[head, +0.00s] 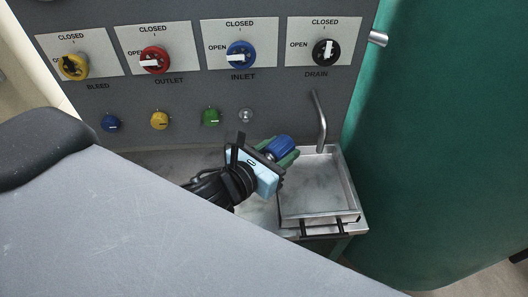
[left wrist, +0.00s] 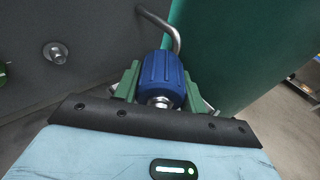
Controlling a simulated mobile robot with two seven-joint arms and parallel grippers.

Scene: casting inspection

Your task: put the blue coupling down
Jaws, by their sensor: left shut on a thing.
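The blue coupling (head: 280,147) is a ribbed blue cylinder with a metal end. My left gripper (head: 284,151), with green fingers, is shut on it in front of the grey panel, left of the bent metal pipe. In the left wrist view the blue coupling (left wrist: 161,78) sits between the green fingers of the left gripper (left wrist: 160,82), its metal end facing the camera. From these views I cannot tell its exact height above the surface below. My right gripper is not in view.
A metal tray (head: 352,192) with a raised rim stands right of the gripper, empty where visible, under the bent pipe (head: 319,120). The panel carries valve knobs, including a blue inlet knob (head: 240,54), and several smaller fittings. A green cylindrical body (head: 440,150) stands at right.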

